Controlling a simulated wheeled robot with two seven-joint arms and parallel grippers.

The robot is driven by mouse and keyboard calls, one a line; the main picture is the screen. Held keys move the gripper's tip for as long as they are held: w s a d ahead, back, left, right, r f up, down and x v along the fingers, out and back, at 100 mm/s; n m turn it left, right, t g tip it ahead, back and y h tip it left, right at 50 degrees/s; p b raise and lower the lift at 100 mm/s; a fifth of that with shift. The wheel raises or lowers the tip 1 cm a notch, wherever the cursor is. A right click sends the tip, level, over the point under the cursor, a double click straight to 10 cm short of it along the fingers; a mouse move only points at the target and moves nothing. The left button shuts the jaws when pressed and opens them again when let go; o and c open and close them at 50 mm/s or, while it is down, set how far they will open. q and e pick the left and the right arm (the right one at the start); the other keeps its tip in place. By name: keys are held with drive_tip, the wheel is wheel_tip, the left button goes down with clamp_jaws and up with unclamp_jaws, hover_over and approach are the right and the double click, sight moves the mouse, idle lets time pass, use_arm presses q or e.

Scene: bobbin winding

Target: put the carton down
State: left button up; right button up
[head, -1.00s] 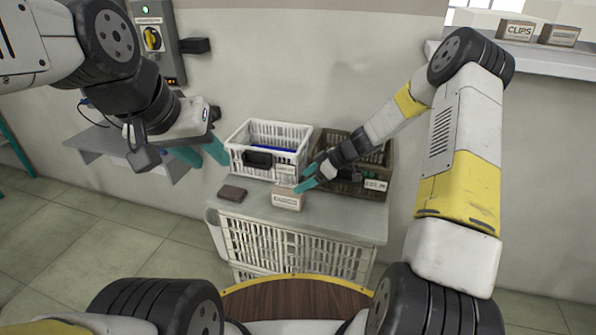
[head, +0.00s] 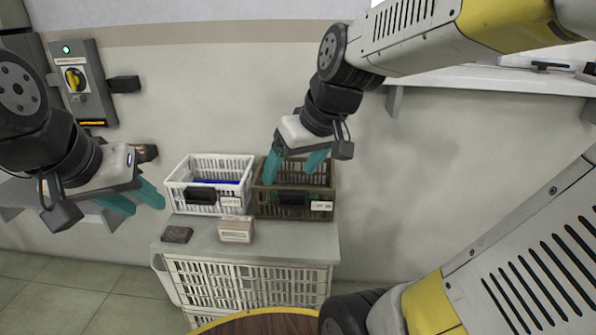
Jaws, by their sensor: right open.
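The small cardboard carton (head: 236,231) stands on the grey tabletop (head: 290,236), near its front edge and in front of the white crate. Nothing holds it. My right gripper (head: 291,174) is open, with its two teal fingers apart and empty. It is above and behind the carton, in front of part of the brown crate. My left gripper (head: 146,209) is to the left of the table, with its two teal fingers apart and nothing visible between them.
A white crate (head: 176,203) with something blue inside and a brown crate (head: 262,205) stand side by side at the back of the table. A dark flat block (head: 177,234) lies left of the carton. A control box (head: 82,88) and a shelf (head: 480,82) are on the wall.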

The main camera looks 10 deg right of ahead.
drive_tip(key=s+d+m+t, duration=0.1)
drive_tip(key=s+d+m, duration=0.1)
drive_tip(key=s, duration=0.4)
drive_tip(key=shift+d+r+m+h, duration=0.15)
drive_tip(key=shift+r+m+h, duration=0.2)
drive_tip(key=shift+m, duration=0.25)
drive_tip(key=shift+r, duration=0.1)
